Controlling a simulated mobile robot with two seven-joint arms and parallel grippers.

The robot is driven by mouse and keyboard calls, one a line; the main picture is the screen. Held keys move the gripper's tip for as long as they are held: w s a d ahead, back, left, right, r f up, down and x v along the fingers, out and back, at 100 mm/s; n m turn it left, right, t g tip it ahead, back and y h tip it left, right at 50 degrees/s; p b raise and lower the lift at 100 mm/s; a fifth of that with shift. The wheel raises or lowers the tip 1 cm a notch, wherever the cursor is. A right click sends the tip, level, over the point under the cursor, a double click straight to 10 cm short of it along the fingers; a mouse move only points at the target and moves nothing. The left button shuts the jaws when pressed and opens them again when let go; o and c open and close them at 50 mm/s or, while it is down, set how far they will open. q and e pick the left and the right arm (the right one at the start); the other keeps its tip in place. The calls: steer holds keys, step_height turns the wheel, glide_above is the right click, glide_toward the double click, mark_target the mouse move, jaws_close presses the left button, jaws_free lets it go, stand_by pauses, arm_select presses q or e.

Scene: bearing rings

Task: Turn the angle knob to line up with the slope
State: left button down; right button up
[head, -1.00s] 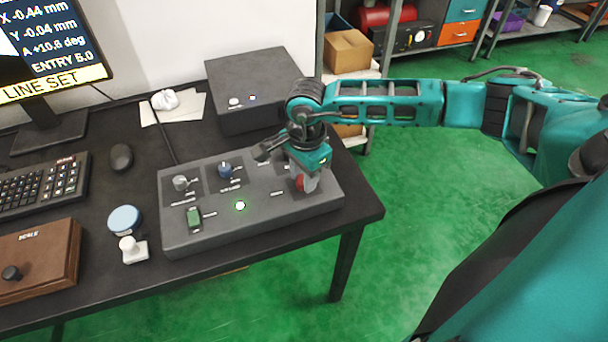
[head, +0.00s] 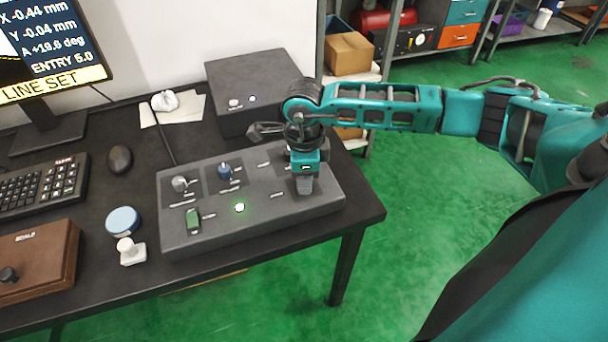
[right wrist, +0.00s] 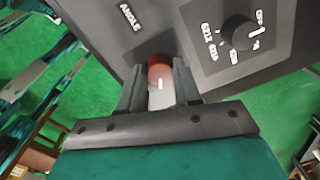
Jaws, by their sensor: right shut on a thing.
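The red angle knob (right wrist: 160,69) shows in the right wrist view on the grey control panel (head: 245,228), beside the label ANGLE. My right gripper (head: 305,187) points down over the right part of the panel and hides the knob in the head view. In the right wrist view my right gripper (right wrist: 160,88) has a finger on each side of the knob and is shut on it. The monitor (head: 45,50) reads X -0.44 mm, Y -0.04 mm, A +19.8 deg, ENTRY 5.0 and LINE SET; the slope picture is mostly cut off. My left gripper is out of view.
The panel also carries a grey knob (head: 179,184), a blue knob (head: 224,171), a green switch (head: 194,217) and a lit white button (head: 239,208). A black selector dial (right wrist: 238,33) sits near the angle knob. A dark box (head: 255,80) stands behind the panel.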

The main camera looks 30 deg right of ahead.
stand_by(0.4)
steer(key=o, duration=1.1)
steer(key=shift+c, duration=0.2)
steer(key=shift+r, duration=0.15)
step_height(320, 180, up, 13)
steer(key=shift+s+a+p, duration=0.15)
steer(key=shift+s+p, duration=0.1)
steer(key=shift+p, duration=0.15)
